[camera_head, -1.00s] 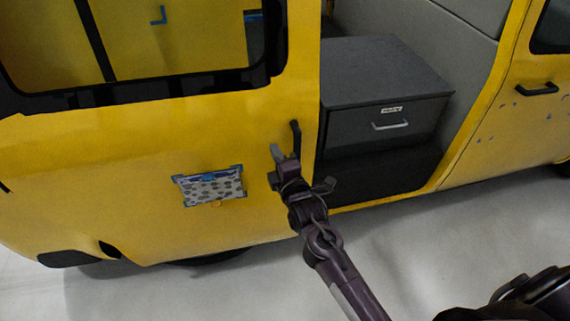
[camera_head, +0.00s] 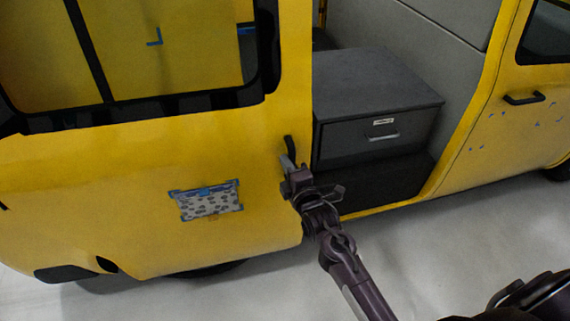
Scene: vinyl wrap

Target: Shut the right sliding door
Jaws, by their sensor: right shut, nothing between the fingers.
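The yellow sliding door (camera_head: 110,205) of the van stands open, with a doorway to its right. Its black upright handle (camera_head: 290,148) is near the door's right edge. My right gripper (camera_head: 287,164) is at the lower end of this handle, close to the door face. Its fingers are shut with nothing between them, and whether they touch the handle or door is unclear. My left gripper is not in view.
A dark grey cabinet (camera_head: 365,85) with a drawer handle (camera_head: 383,136) stands inside the doorway. The yellow front door (camera_head: 510,130) is to the right. A spotted panel (camera_head: 208,202) is on the sliding door. The pale floor (camera_head: 450,245) in front is clear.

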